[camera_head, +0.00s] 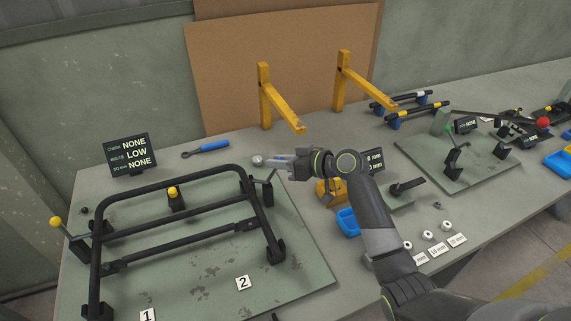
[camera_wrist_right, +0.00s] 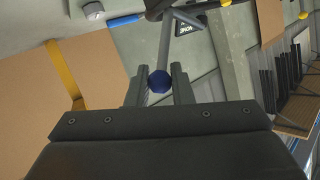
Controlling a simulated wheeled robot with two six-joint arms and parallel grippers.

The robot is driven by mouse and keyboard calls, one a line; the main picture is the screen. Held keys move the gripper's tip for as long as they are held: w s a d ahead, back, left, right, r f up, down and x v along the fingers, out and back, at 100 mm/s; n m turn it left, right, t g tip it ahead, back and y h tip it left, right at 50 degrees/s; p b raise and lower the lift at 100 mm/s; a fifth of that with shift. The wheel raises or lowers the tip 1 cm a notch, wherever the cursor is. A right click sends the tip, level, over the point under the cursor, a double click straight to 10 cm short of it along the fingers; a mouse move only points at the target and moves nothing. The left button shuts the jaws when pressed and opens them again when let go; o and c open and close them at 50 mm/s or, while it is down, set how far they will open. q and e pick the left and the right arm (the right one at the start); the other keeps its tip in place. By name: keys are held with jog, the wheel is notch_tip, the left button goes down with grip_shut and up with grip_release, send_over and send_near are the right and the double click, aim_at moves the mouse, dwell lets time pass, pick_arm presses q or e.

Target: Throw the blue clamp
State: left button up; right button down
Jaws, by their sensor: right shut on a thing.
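The blue clamp shows best in the right wrist view, where its dark blue ball knob (camera_wrist_right: 159,82) sits between my two fingers at the end of a grey lever (camera_wrist_right: 167,42). In the head view its black body and lever (camera_head: 264,187) stand at the right rear corner of the black tube frame (camera_head: 180,184); the knob is hidden or too small to tell there. My right gripper (camera_head: 278,162) reaches in from the right, just above the clamp, and is shut on the blue knob; the fingers also show in the wrist view (camera_wrist_right: 159,92). My left gripper is not in view.
A yellow-knobbed clamp (camera_head: 56,223) stands at the frame's left, and another yellow knob (camera_head: 172,191) rises at its rear middle. A display (camera_head: 131,155) reads NONE, LOW, NONE. A blue-handled tool (camera_head: 207,147) lies behind.

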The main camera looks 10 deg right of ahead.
aim_at(267, 181)
jog(key=shift+s+a+r+n+h+p, duration=0.2)
jog(key=shift+a+r+n+h+p, duration=0.5)
jog(key=shift+a+h+p, duration=0.25)
jog(key=shift+s+a+n+h+p, duration=0.1)
jog(key=shift+a+n+h+p, duration=0.4)
jog(key=shift+h+p, duration=0.3)
jog(key=shift+s+a+f+n+h+p, duration=0.15)
jog(key=shift+a+n+h+p, duration=0.25)
jog(key=shift+h, duration=0.25)
jog(key=c, duration=1.3)
grip_release()
jog(key=shift+a, duration=0.1)
jog(key=b+v, duration=0.2)
jog(key=v, duration=1.5)
jog(key=shift+r, duration=0.3)
